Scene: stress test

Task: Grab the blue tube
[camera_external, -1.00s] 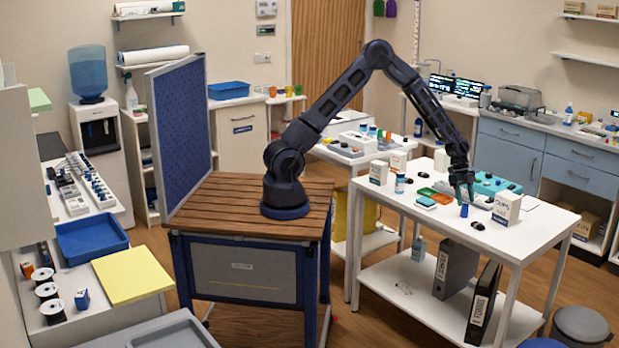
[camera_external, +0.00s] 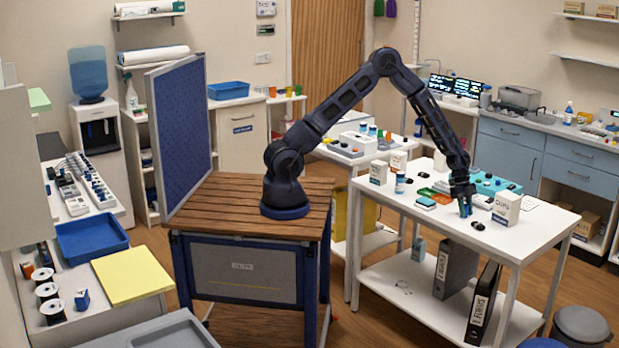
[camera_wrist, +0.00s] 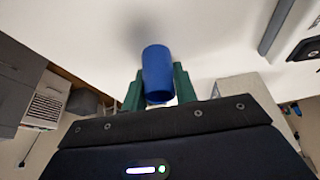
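The blue tube (camera_wrist: 158,72) stands on the white table and shows clearly in the wrist view, with its open end toward the camera. My gripper (camera_wrist: 159,90) has its green fingers on either side of the tube. I see no clear gap between fingers and tube, but cannot tell whether they press on it. In the external view my gripper (camera_external: 465,206) points down at the table, and the tube is mostly hidden among the fingers.
A white carton (camera_external: 506,209) stands close to the right of my gripper. Small dark items (camera_external: 478,226) lie just in front. A teal rack (camera_external: 494,184) is behind. An orange tray (camera_external: 427,193) and several small containers are to the left on the white table (camera_external: 520,242).

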